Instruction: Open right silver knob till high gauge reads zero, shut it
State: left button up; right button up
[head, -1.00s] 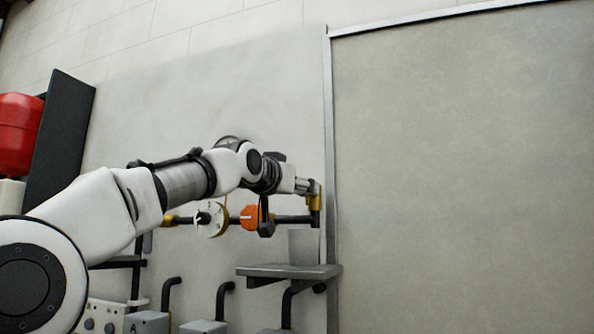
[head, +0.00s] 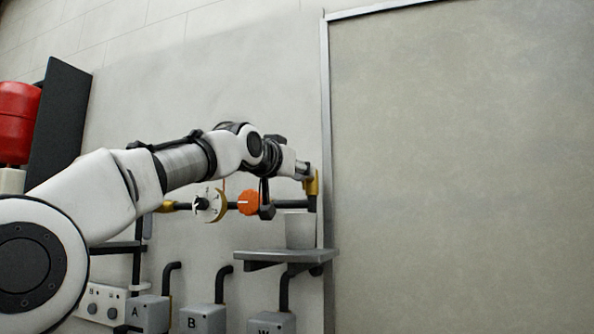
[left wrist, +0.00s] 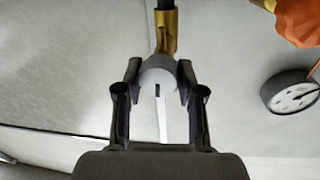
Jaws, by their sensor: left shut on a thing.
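The silver knob (left wrist: 158,76) is a round grey cap with a dark slot, on the end of a brass fitting (left wrist: 166,32). In the left wrist view my left gripper (left wrist: 159,92) has a finger on each side of the knob and is shut on it. In the head view my left gripper (head: 302,170) is at the brass fitting (head: 312,184) at the pipe's right end, and the knob is hard to make out. A round gauge (left wrist: 295,92) with a white dial shows at right in the left wrist view; its reading is too small to tell. My right gripper is not in view.
Grey boxes marked A (head: 148,314) and B (head: 203,319) are lower left. The right panel is bare.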

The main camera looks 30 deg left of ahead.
pick_arm(q)
jog(key=shift+w+f, duration=0.1)
jog(key=shift+f, duration=0.15)
dwell(0.7)
jog(key=o, duration=1.1)
jog(key=shift+o, duration=0.2)
jog(key=shift+w, duration=0.2)
